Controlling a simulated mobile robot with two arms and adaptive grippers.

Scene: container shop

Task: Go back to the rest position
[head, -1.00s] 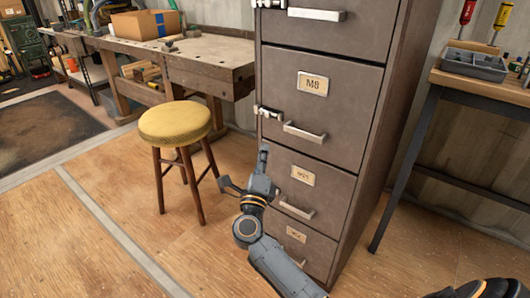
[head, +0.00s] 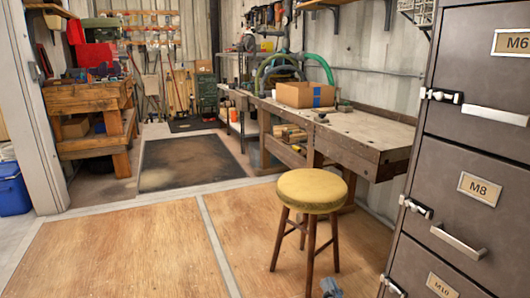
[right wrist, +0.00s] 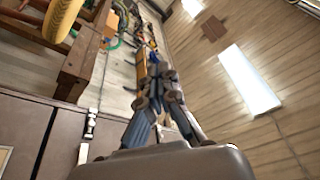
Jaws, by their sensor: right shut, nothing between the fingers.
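My right gripper (head: 330,288) shows only as a small grey tip at the bottom edge of the head view, in front of the stool. In the right wrist view my right gripper (right wrist: 160,75) points up toward the ceiling, its fingers closed together with nothing between them. My left gripper is in neither view. The grey drawer cabinet (head: 462,150) stands at the right of the head view, with drawers labelled M6, M8 and M10. Its drawers look closed. Part of the cabinet (right wrist: 30,120) also shows at the lower left of the right wrist view.
A stool (head: 312,190) with a yellow seat stands left of the cabinet. A workbench (head: 355,135) with a cardboard box (head: 303,95) runs along the wall behind. A wooden bench (head: 95,97) and a blue bin (head: 12,190) are at the left.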

